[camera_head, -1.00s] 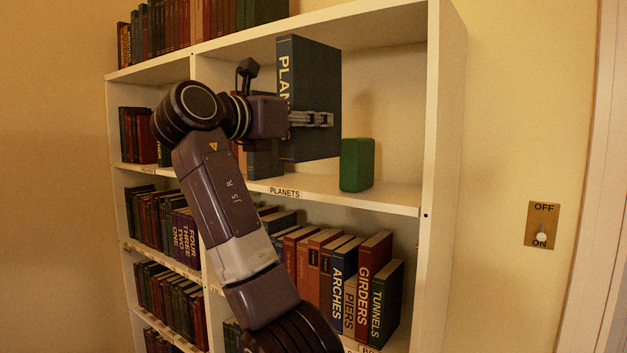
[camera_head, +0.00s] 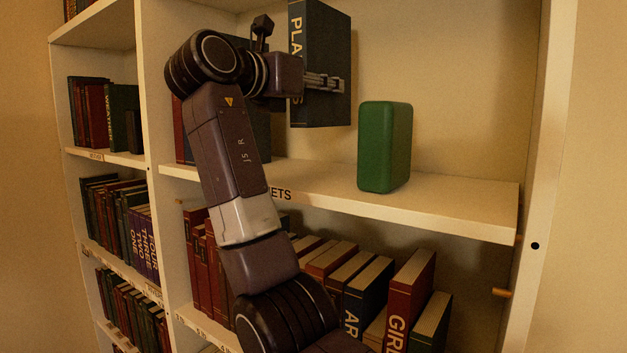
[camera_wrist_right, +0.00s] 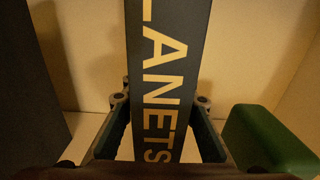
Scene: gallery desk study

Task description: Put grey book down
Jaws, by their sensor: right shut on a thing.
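The grey book (camera_head: 325,45) is a dark blue-grey volume with gold PLANETS lettering on its spine. It is upright, and its top is cut off in the head view. My right gripper (camera_head: 336,83) is shut on it, with fingers along its sides. Back wall shows beneath the book, so it appears held above the shelf board (camera_head: 430,204), left of a green block (camera_head: 383,148). The right wrist view shows the spine (camera_wrist_right: 165,60) between the fingers, with the green block (camera_wrist_right: 262,142) to the right. My left gripper is not in view.
Dark books (camera_head: 262,130) stand left of the held book, partly behind my arm. The bay's right side wall (camera_head: 535,180) bounds the shelf. Bare board lies right of the green block. A lower shelf holds several books (camera_head: 405,295).

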